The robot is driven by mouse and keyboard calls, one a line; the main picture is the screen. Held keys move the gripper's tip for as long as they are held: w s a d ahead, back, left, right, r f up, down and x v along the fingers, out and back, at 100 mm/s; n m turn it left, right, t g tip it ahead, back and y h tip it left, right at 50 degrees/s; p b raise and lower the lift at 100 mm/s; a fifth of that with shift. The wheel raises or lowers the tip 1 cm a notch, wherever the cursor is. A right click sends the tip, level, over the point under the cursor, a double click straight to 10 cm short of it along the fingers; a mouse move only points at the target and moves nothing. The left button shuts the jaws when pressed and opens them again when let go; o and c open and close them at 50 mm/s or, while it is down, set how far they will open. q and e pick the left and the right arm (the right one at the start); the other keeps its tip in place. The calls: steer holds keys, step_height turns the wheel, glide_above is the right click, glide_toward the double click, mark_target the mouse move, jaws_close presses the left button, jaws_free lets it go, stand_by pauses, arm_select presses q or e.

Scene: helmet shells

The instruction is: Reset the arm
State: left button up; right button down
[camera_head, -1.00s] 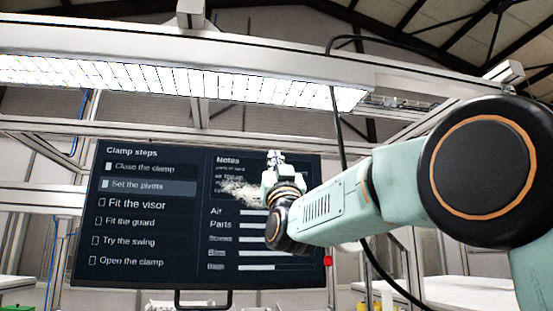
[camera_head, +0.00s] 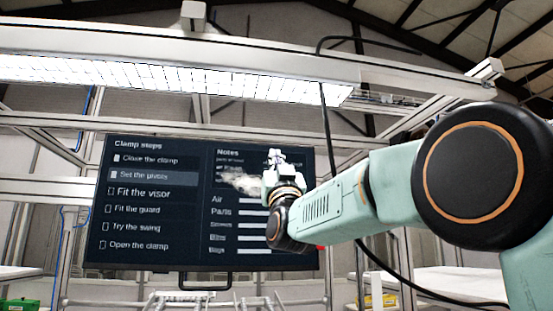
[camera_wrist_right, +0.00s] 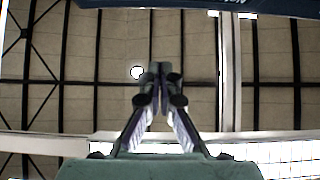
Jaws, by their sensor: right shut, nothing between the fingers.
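My right arm (camera_head: 330,212) comes in from the right in the head view, raised in front of a dark screen. My right gripper (camera_head: 273,155) points upward at the arm's end, over the screen's right half. In the right wrist view the right gripper's fingers (camera_wrist_right: 160,75) meet at their tips, with nothing between them, against the ceiling. My left gripper is in neither view.
The dark screen (camera_head: 150,225) lists clamp steps. A lit overhead lamp panel (camera_head: 150,75) hangs from a pale frame. A black cable (camera_head: 330,135) hangs behind the arm. A white table (camera_head: 440,283) stands at lower right, and a green bin (camera_head: 18,305) at lower left.

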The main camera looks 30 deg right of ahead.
steer(key=shift+w, duration=0.15)
steer(key=shift+w+f, duration=0.1)
steer(key=shift+w, duration=0.05)
